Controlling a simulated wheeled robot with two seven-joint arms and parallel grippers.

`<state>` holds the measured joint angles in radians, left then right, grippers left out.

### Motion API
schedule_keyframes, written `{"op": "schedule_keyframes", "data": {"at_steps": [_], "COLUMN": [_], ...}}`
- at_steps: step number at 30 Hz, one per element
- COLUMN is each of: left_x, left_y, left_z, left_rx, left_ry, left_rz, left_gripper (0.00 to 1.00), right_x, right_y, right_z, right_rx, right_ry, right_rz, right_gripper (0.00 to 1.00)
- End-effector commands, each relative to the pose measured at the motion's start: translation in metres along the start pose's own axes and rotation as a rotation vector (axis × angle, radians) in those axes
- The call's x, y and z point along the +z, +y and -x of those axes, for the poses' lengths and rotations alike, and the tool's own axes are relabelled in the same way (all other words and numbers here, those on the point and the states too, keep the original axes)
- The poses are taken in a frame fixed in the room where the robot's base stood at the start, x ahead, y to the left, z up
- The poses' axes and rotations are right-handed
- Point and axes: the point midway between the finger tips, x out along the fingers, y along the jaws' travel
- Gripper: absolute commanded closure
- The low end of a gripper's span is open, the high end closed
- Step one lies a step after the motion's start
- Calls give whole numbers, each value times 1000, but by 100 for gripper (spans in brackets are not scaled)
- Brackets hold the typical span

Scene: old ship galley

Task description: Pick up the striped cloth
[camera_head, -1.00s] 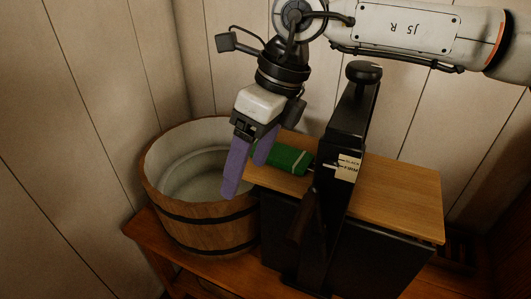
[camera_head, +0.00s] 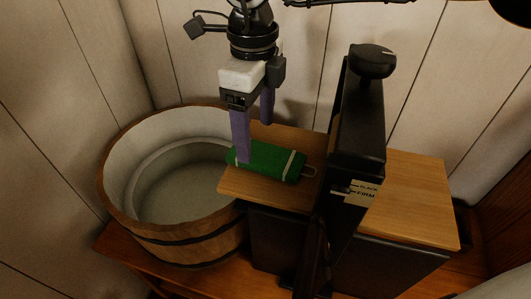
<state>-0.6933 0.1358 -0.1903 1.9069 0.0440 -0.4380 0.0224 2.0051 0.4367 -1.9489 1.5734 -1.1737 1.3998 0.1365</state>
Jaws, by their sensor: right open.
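The striped cloth (camera_head: 275,161) appears as a small green bundle with pale bands near its ends. It lies on the light wooden board, left of a black upright frame. My right gripper (camera_head: 255,144) has purple fingers that point down and stand apart, with nothing held between them. The near fingertip overlaps the left end of the cloth in the picture, and the far finger ends behind the cloth's far edge. I cannot tell whether either finger touches it. My left gripper is not in view.
A wooden tub (camera_head: 195,240) with dark hoops stands just left of the board (camera_head: 415,200). The black upright (camera_head: 355,130) with a knob and a label rises close to the cloth's right. Plank walls close in behind and at the left.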

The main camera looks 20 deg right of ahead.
Motion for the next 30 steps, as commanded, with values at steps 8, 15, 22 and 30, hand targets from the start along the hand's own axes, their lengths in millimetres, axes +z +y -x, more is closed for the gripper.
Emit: {"op": "schedule_keyframes", "data": {"at_steps": [8, 15, 22, 30], "left_x": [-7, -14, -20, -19], "left_y": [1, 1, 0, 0], "left_z": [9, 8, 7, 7], "left_rx": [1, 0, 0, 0], "left_ry": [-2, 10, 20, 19], "left_rz": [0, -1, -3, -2], "left_gripper": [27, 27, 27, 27], "right_x": [0, 0, 1, 1], "right_y": [-6, -6, -6, -6], "right_z": [-32, -54, -54, -54], "right_rx": [0, 0, 0, -1], "right_ry": [5, 0, 0, -1], "right_rz": [1, 0, 0, 0], "right_gripper": [27, 27, 33, 75]}}
